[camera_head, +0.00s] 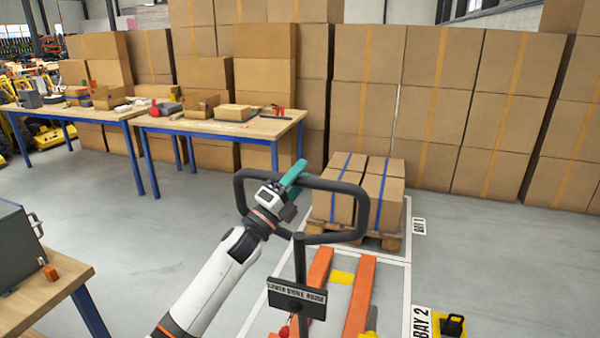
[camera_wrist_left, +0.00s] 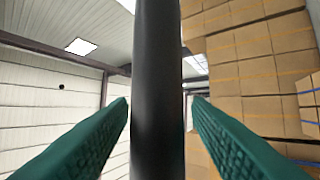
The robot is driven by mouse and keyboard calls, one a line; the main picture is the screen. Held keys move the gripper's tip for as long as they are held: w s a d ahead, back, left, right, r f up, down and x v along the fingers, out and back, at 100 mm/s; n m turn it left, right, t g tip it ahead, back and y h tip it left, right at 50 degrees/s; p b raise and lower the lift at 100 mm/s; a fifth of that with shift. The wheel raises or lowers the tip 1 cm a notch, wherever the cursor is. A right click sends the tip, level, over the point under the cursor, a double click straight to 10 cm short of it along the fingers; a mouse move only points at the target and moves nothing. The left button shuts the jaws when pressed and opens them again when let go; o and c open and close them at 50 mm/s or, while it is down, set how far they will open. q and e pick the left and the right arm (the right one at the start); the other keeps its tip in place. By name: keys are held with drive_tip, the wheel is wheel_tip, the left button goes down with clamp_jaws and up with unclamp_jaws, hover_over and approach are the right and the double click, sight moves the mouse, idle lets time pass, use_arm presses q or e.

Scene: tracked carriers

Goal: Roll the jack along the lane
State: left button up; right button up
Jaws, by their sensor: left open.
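The pallet jack has orange forks (camera_head: 359,298) that lie low on the floor, inside white lane lines. Its black loop handle (camera_head: 364,208) stands up in front of me, with a label plate (camera_head: 297,297) on its post. My left gripper (camera_head: 293,177) is at the top left part of the loop. In the left wrist view, the dark handle bar (camera_wrist_left: 158,60) runs between the two teal fingers (camera_wrist_left: 160,108), with a gap showing at each side. The fingers are open around the bar. My right gripper is not in view.
A wooden pallet (camera_head: 391,242) with strapped boxes stands ahead of the forks, beside the "BAY 1" sign (camera_head: 419,226). A "BAY 2" sign (camera_head: 420,322) and a yellow object (camera_head: 451,326) lie at right. A workbench (camera_head: 221,128) stands back left; stacked cartons line the back.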

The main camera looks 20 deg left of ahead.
use_arm(q)
drive_tip(key=shift+w+d+r, duration=0.15)
drive_tip(key=shift+w, duration=0.05)
clamp_jaws()
idle(0.3)
